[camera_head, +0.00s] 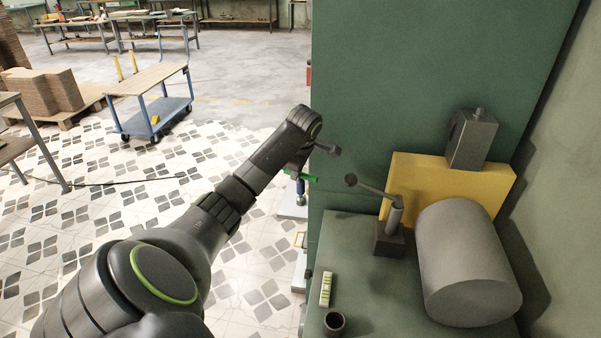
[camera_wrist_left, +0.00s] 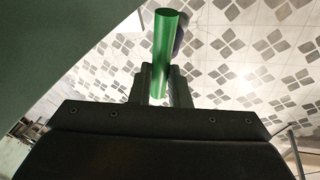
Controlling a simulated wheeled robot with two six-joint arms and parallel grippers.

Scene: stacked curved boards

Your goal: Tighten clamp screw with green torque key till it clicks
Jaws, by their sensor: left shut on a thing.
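The green torque key (camera_wrist_left: 164,52) is held between the two dark fingers of my left gripper (camera_wrist_left: 162,86), sticking out past the fingertips. In the head view, part of the green key (camera_head: 303,176) shows beyond my left wrist, next to the edge of the green cabinet and over the tiled floor. My arm hides much of the gripper there. A grey clamp-like block with a screw-like top (camera_head: 472,139) stands by the yellow plate, apart from the key. I cannot tell for certain that this is the clamp screw. My right gripper is not in view.
A lever handle with a ball end (camera_head: 370,190) rises from a dark block on the green bench (camera_head: 350,250). A large grey cylinder (camera_head: 465,265), a small level-like bar (camera_head: 326,289) and a dark cup (camera_head: 334,323) are nearby. A blue cart (camera_head: 150,110) stands far left.

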